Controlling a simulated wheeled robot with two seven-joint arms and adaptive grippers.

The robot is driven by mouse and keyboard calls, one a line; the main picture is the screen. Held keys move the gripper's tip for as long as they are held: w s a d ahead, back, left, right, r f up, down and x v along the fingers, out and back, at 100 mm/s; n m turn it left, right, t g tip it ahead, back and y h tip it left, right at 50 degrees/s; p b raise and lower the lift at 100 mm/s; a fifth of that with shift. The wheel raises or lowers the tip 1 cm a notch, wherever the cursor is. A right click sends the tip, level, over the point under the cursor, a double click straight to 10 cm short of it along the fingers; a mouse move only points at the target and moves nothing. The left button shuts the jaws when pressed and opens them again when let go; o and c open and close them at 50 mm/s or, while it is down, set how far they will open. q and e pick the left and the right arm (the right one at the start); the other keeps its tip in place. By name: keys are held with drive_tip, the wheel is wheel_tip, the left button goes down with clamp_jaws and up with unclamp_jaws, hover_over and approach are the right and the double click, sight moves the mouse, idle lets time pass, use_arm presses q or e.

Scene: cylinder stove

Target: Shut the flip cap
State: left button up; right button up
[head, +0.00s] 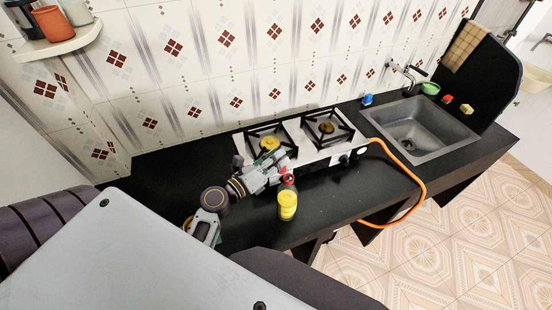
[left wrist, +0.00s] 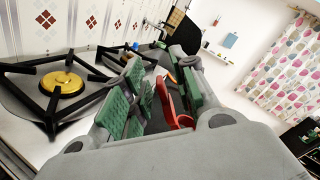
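A yellow bottle (head: 287,206) stands on the black counter in front of the stove. Its red flip cap (head: 288,179) is at the top and also shows in the left wrist view (left wrist: 171,105), where it looks raised. My left gripper (head: 282,170) is at the cap, just above and behind the bottle. In the left wrist view its green-padded fingers (left wrist: 163,92) are apart, with the red cap between them, nearer the right finger. I cannot tell whether a finger touches it. The bottle body is hidden in that view. My right gripper is not in view.
The two-burner stove (head: 300,140) is close behind the left gripper. An orange hose (head: 420,180) curves over the counter to the right. The sink (head: 420,128) is farther right. The counter between bottle and hose is clear.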

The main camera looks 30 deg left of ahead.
sight(283, 170)
use_arm(q)
drive_tip(key=shift+c, duration=0.4)
clamp_jaws()
drive_tip(key=shift+d+r, duration=0.1)
drive_tip(key=shift+s+d+r+m, duration=0.1)
drive_tip(key=shift+d+r+m, duration=0.15)
drive_tip(key=shift+m, duration=0.55)
drive_tip(key=shift+s+d+r+m, duration=0.1)
drive_tip(key=shift+d+m, duration=0.1)
drive_tip(key=shift+m, duration=0.6)
drive_tip(key=shift+s+d+r+m, duration=0.2)
drive_tip(key=shift+d+m, duration=0.25)
drive_tip(key=shift+m, duration=0.5)
drive_tip(key=shift+s+d+r+m, duration=0.15)
drive_tip(key=shift+d+m, duration=0.25)
drive_tip(key=shift+m, duration=0.55)
drive_tip(key=shift+w, duration=0.1)
drive_tip(key=shift+o, duration=0.4)
unclamp_jaws()
